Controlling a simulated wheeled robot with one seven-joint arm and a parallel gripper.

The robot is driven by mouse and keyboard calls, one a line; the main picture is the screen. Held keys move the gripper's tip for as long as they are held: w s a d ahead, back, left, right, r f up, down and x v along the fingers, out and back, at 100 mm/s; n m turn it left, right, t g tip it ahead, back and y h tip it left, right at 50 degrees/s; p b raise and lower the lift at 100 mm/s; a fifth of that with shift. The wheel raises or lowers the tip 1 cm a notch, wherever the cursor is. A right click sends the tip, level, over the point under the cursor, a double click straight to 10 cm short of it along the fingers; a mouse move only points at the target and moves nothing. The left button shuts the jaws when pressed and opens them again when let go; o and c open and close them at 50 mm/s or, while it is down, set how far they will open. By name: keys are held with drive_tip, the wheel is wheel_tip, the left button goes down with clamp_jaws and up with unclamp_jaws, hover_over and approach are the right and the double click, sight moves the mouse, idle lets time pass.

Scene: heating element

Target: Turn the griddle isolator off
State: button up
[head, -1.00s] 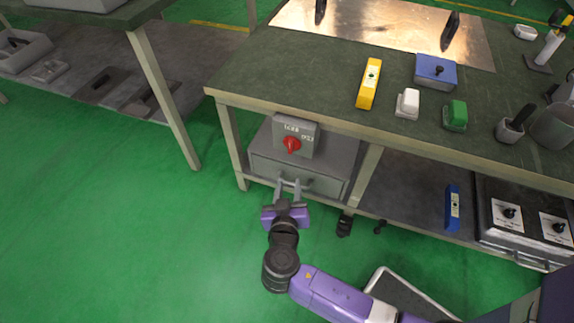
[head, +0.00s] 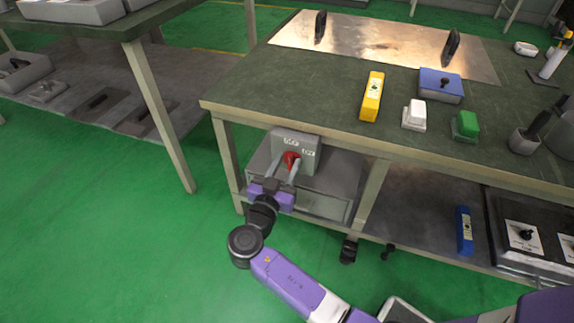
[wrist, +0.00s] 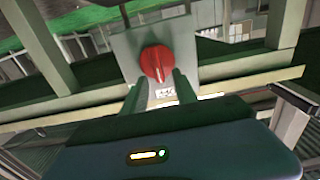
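The isolator is a grey box (head: 309,146) under the front edge of the workbench, with a red rotary knob (head: 291,158) on its face. Two small labels sit beside the knob, too small to read surely. My gripper (head: 281,167) is open, its two grey fingers pointing up at the box, close to the knob. In the wrist view the red knob (wrist: 157,62) is just beyond and between the fingertips (wrist: 160,82). A gap shows between the fingers, and I cannot tell whether either touches the knob.
The workbench (head: 250,100) carries a yellow box (head: 372,97), a white switch (head: 414,115), a green switch (head: 466,126) and a blue box (head: 441,86). A grey cabinet (head: 325,205) is below the isolator. Bench legs flank it. Green floor (head: 90,230) is open at left.

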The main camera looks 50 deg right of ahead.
drive_tip(key=shift+w+d, duration=0.1)
drive_tip(key=shift+d, duration=0.15)
clamp_jaws()
